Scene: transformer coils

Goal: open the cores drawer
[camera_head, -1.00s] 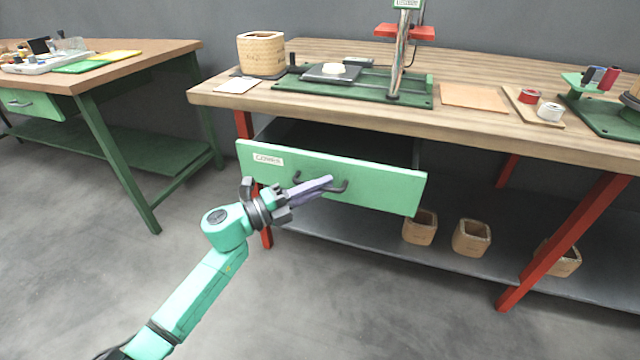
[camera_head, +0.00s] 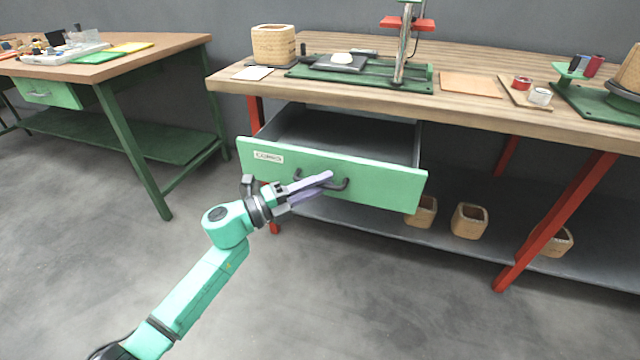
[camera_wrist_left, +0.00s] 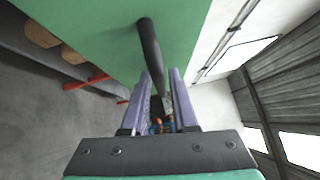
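The cores drawer (camera_head: 385,182) has a light green front with a "CORES" label (camera_head: 268,157) and stands well out from the bench. Its grey inside shows and looks empty. The dark bar handle (camera_head: 342,184) is on the drawer front and also shows in the left wrist view (camera_wrist_left: 150,48). My left gripper (camera_head: 322,183) has its purple fingers on either side of the handle, closed around it. In the left wrist view the handle runs down between the fingertips (camera_wrist_left: 161,80). My right gripper is not in view.
A red leg (camera_head: 555,225) stands right of the drawer. The floor in front is clear.

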